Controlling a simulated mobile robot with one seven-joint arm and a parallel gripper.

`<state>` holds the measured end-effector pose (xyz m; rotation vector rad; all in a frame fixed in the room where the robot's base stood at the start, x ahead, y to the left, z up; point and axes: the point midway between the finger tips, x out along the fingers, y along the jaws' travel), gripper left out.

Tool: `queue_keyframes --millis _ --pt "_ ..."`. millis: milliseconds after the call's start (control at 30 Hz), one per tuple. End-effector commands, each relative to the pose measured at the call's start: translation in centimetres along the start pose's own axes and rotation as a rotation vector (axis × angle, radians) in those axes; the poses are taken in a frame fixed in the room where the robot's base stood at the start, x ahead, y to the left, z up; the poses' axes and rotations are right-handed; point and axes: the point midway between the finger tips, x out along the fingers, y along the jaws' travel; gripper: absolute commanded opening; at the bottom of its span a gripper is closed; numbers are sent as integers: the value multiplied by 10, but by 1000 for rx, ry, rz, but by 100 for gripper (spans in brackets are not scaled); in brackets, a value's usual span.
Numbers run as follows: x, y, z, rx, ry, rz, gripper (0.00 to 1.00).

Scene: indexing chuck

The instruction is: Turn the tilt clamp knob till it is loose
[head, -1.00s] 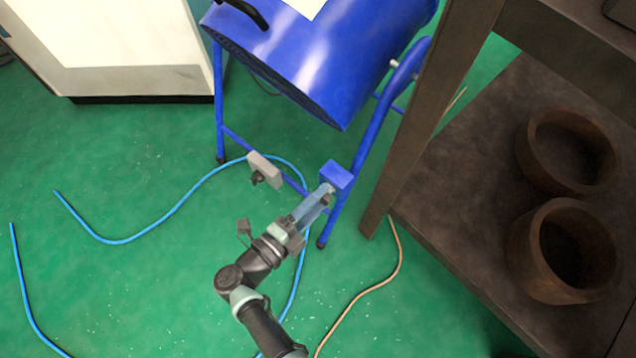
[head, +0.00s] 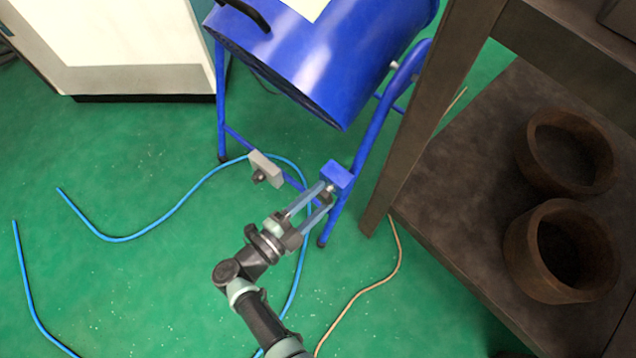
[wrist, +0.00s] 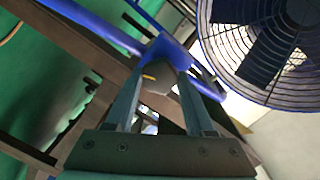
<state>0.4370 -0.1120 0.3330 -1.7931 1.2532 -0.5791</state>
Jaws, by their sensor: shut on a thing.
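The tilt clamp knob (wrist: 158,78) is a dark grey, faceted piece with a small yellow mark, seen in the wrist view. It sits at a blue block (head: 337,175) on the leg of the blue drum fan's stand. My gripper (wrist: 155,72) is shut on the knob, with one finger along each side of it. In the head view my gripper (head: 325,190) reaches up from below to the block, and its fingers largely hide the knob. The blue fan (head: 320,60) is above, and its round grille (wrist: 265,45) shows in the wrist view.
A grey plate with a dark knob (head: 264,168) stands left of my gripper. A blue hose (head: 160,218) and a tan cable (head: 375,285) lie on the green floor. A dark bench (head: 480,190) with two brown rings stands at right.

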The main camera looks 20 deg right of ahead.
Motion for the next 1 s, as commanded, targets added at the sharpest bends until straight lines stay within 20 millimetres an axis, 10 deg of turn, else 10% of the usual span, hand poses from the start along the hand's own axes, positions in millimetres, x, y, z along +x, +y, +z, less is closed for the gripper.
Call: queue_keyframes --millis 200,233,400,1000 --pt "0 2 0 -2 -1 2 0" --pt "0 2 0 -2 -1 2 56" --pt "0 1 0 -1 -1 2 83" --pt "-13 -2 0 1 -3 -2 83"
